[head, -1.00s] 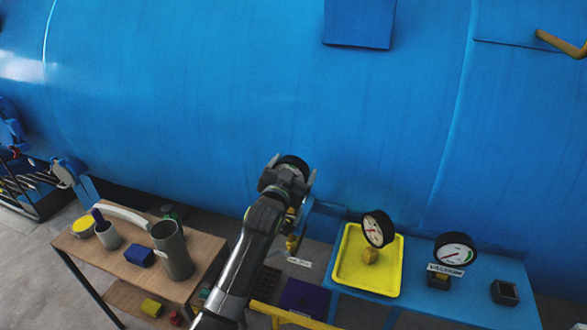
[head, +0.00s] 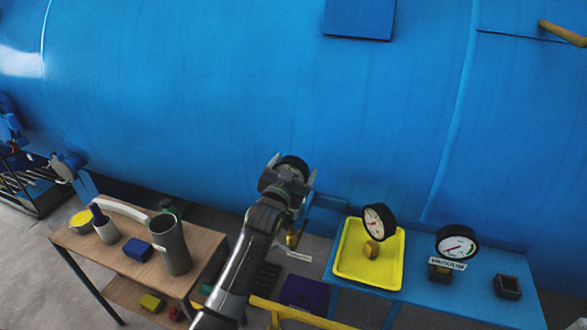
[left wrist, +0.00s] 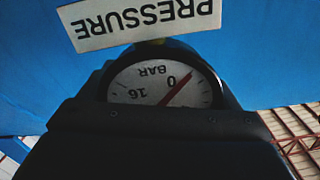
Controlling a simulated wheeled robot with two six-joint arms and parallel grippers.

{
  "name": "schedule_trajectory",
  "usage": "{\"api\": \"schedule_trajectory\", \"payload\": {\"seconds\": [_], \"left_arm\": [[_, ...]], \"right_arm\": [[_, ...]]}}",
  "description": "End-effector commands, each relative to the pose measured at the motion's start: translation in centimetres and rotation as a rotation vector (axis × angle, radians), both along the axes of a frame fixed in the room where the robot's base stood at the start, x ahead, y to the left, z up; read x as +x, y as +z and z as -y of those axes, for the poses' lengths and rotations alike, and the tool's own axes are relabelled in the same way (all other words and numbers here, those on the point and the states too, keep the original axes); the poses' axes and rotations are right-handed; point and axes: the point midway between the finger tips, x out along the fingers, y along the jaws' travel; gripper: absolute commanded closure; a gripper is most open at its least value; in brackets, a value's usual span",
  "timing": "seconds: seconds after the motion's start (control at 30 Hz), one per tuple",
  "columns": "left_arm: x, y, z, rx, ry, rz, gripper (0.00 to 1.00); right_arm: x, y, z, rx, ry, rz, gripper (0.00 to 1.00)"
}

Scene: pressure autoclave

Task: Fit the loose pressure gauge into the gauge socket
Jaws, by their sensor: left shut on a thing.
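My left gripper (head: 290,178) is shut on the black round pressure gauge (head: 292,164), in front of the blue vessel. In the left wrist view the gauge's dial (left wrist: 160,85) reads BAR with 0 and 16, upside down, its red needle near 0. Dark gripper parts cover its lower side. A white PRESSURE plate (left wrist: 140,22) shows just above the dial there. In the head view a brass fitting (head: 292,238) with a small white plate (head: 299,256) sits below the gripper; it looks like the gauge socket. Whether gauge and socket touch is hidden. My right gripper is not in view.
A wooden table (head: 85,250) with cups and blocks stands left. A yellow rail (head: 290,313) crosses below.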

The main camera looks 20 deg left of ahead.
Motion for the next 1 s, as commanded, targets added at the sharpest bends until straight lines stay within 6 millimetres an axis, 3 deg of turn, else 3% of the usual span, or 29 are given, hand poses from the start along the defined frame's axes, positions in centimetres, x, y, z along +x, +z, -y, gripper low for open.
{"api": "schedule_trajectory", "payload": {"seconds": [0.23, 0.27, 0.37, 0.73, 1.0], "left_arm": [[0.0, -0.5, 0.0, 0.0, -0.001, 0.004, 0.54], [0.0, -0.4, 0.0, 0.0, 0.0, 0.004, 0.12], [0.0, -0.4, 0.0, 0.0, -0.001, 0.003, 0.0], [-0.7, -0.7, 0.0, 0.0, 0.0, -0.001, 0.0], [-4.2, -0.8, -0.2, -0.002, 0.001, 0.0, 0.0]], "right_arm": [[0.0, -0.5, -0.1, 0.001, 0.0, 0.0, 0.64], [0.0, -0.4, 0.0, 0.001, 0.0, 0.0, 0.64], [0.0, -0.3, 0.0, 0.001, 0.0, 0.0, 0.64], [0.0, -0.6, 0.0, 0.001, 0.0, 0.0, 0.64], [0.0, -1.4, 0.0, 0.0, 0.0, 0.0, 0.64]]}}
